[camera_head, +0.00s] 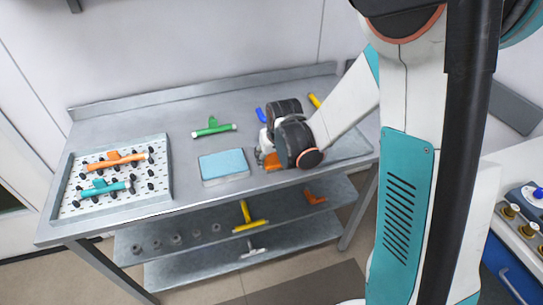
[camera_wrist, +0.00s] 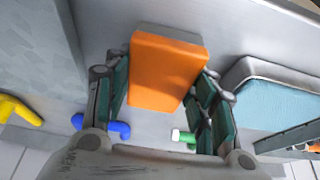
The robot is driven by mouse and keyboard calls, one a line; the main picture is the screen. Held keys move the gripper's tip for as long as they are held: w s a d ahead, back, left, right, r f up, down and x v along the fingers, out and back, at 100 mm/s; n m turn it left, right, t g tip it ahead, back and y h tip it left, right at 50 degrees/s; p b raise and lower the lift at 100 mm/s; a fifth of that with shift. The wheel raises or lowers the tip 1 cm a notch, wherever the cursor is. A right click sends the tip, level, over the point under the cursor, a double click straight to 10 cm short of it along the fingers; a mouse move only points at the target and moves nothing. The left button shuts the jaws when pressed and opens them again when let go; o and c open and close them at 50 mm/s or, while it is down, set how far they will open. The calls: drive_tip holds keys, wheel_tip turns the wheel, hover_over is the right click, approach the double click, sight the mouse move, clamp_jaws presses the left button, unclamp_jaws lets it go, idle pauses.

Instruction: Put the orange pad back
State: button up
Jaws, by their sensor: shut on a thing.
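The orange pad (camera_wrist: 165,72) is a flat block with a pale underside edge, held between the fingers of my gripper (camera_wrist: 160,90). In the head view only a small orange part (camera_head: 271,162) shows under my gripper (camera_head: 272,157), right of the light blue pad. My gripper is shut on the orange pad over the table; I cannot tell whether the pad touches the tabletop. The light blue pad (camera_head: 223,163) sits in a shallow grey holder, also at right in the wrist view (camera_wrist: 275,103). A flat grey surface (camera_head: 346,147) lies right of my gripper, partly hidden by my arm.
A white pegged tray (camera_head: 108,201) at left holds an orange and a teal agitator. A green agitator (camera_head: 213,128), a blue piece (camera_head: 261,115) and a yellow piece (camera_head: 314,100) lie toward the back. The lower shelves hold yellow (camera_head: 249,219) and orange (camera_head: 315,197) parts.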

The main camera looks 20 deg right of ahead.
drive_tip(key=o, duration=1.1)
drive_tip(key=shift+r, duration=0.1)
drive_tip(key=shift+r+p, duration=0.15)
drive_tip(key=shift+p, duration=0.3)
drive_tip(key=p+v, duration=0.5)
drive_tip(key=v, duration=0.9)
drive_tip(key=s+r+t, duration=0.1)
drive_tip(key=s+r, duration=0.4)
drive_tip(key=s, duration=0.3)
drive_tip(key=s+r+t, duration=0.1)
drive_tip(key=s+r, duration=0.4)
drive_tip(key=s, duration=0.4)
drive_tip(key=shift+r+t, duration=0.3)
drive_tip(key=shift+r, duration=0.1)
drive_tip(key=shift+s, duration=0.1)
